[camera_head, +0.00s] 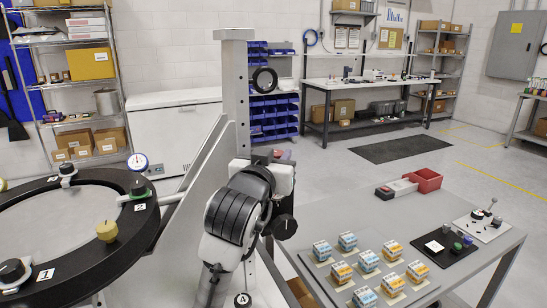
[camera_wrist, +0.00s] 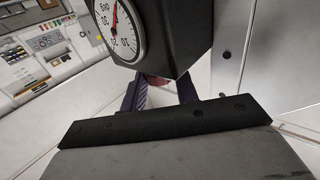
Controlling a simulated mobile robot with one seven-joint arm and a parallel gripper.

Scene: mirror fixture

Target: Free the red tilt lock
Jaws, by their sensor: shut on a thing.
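In the wrist view, my gripper (camera_wrist: 158,86) has its two dark fingers on either side of a small red part (camera_wrist: 157,80), which looks like the red tilt lock. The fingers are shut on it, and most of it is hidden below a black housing. That black housing (camera_wrist: 180,35) carries a white dial (camera_wrist: 126,30) with a red needle and degree marks. In the head view, my arm reaches toward the grey upright post (camera_head: 236,95), and a small red patch (camera_head: 278,153) shows just past my wrist. The fingers are mostly hidden there.
The black ring fixture (camera_head: 150,215) with numbered knobs and a small gauge (camera_head: 138,162) stands at left. Open floor lies behind the table.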

